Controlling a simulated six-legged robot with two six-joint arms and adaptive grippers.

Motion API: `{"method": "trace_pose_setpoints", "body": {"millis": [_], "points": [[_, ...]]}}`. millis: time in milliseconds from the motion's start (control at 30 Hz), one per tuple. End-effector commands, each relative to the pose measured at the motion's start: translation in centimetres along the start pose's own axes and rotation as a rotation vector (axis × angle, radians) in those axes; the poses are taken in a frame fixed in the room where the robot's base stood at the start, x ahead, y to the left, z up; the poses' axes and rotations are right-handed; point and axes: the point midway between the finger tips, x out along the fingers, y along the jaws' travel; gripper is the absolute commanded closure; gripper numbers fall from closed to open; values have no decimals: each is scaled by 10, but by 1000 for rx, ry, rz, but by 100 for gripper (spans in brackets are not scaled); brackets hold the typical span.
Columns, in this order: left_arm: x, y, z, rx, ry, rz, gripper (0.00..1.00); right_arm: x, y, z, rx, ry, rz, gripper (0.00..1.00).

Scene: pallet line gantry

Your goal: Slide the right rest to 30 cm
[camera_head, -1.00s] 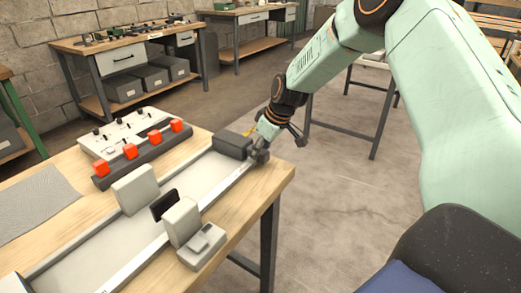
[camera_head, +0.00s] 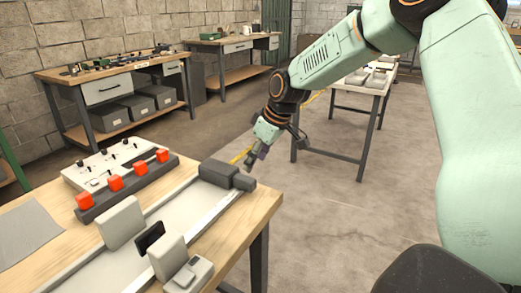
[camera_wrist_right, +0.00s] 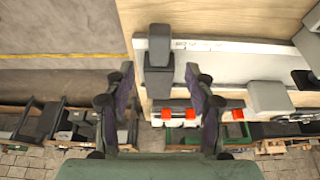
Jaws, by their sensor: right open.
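My right gripper (camera_head: 258,152) is open and empty, hanging off the far right end of the workbench, just beyond the long pale fixture (camera_head: 190,212). In the right wrist view its fingers (camera_wrist_right: 160,72) are spread, with the fixture's dark grey end block (camera_wrist_right: 158,45) showing between and beyond them; that block also shows in the head view (camera_head: 217,172). Two light grey upright blocks (camera_head: 121,222) (camera_head: 167,256) stand on the fixture, with a dark panel (camera_head: 150,238) between them. I cannot tell which is the right rest. Scale marks are too small to read. My left gripper is out of view.
A dark strip with red buttons (camera_head: 139,169) and a pale control panel (camera_head: 108,164) lie behind the fixture. A grey mat (camera_head: 25,232) is at the left. Other benches (camera_head: 107,87) stand at the back.

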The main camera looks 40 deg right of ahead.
Motion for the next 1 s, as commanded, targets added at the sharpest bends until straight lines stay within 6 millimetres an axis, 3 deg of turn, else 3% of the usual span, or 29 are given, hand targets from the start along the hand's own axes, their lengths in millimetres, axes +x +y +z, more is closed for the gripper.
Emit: {"method": "trace_pose_setpoints", "body": {"millis": [100,300,1000], "points": [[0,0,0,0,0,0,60,-18,0,0,1,3,-1,45],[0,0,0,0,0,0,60,-32,0,0,0,0,0,45],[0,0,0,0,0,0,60,-33,0,0,0,0,0,45]]}}
